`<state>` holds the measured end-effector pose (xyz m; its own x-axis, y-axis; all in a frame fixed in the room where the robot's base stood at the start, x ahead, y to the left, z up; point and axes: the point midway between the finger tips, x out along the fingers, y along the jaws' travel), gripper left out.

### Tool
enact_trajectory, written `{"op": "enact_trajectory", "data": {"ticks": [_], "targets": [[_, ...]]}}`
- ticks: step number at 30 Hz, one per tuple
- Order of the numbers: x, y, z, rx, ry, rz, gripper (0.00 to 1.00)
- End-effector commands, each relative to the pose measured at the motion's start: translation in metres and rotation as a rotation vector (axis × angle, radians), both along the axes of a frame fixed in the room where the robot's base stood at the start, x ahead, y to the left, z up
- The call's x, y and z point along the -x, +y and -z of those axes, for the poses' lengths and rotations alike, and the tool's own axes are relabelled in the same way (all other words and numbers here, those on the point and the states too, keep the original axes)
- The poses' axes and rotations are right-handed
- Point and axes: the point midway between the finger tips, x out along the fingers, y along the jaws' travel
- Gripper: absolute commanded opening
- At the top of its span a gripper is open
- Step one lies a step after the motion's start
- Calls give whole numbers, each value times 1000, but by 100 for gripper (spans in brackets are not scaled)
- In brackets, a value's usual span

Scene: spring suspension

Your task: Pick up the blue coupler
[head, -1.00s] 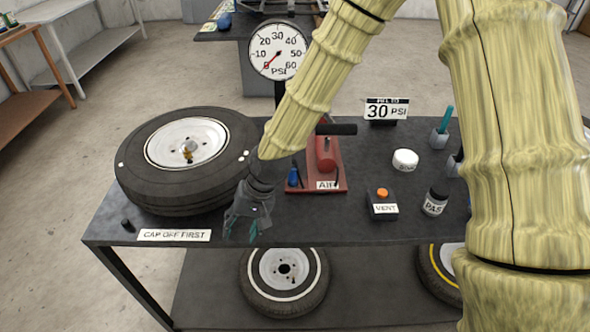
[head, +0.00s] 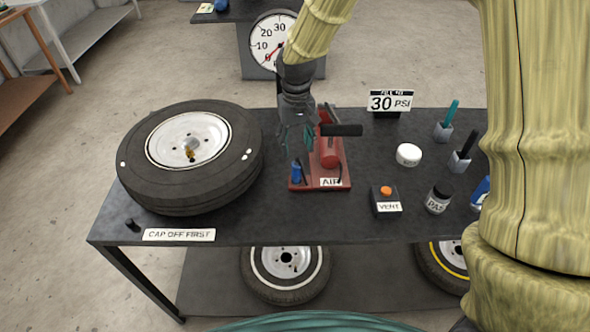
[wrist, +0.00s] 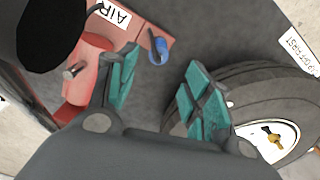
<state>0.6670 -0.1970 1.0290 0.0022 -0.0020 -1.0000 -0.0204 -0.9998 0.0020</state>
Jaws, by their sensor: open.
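The blue coupler (head: 296,173) stands at the left end of the red air unit's base, in front of the AIR pump. It also shows in the wrist view (wrist: 158,50), ahead of the gap between my fingers. My gripper (head: 295,140) is open and empty, above and a little behind the coupler in the head view. In the wrist view its teal fingers (wrist: 155,95) are spread wide, with the coupler nearer the left finger. The fingers look apart from the coupler.
The red air unit (head: 331,160) with its black handle stands close to my gripper's right. A tire (head: 150,180) lies at the left. A gauge (head: 268,45) stands behind. A VENT box (head: 386,207) and jars are at the right. Bare tabletop (head: 250,222) lies in front.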

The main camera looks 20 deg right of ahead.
Motion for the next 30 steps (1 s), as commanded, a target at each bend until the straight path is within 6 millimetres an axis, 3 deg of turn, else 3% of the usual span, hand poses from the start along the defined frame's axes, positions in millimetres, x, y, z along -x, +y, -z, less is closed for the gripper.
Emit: {"op": "enact_trajectory", "data": {"ticks": [15, 30], "targets": [[1, 0, 56, -1, 3, 0, 50], [-1, 1, 82, -1, 3, -2, 50]]}}
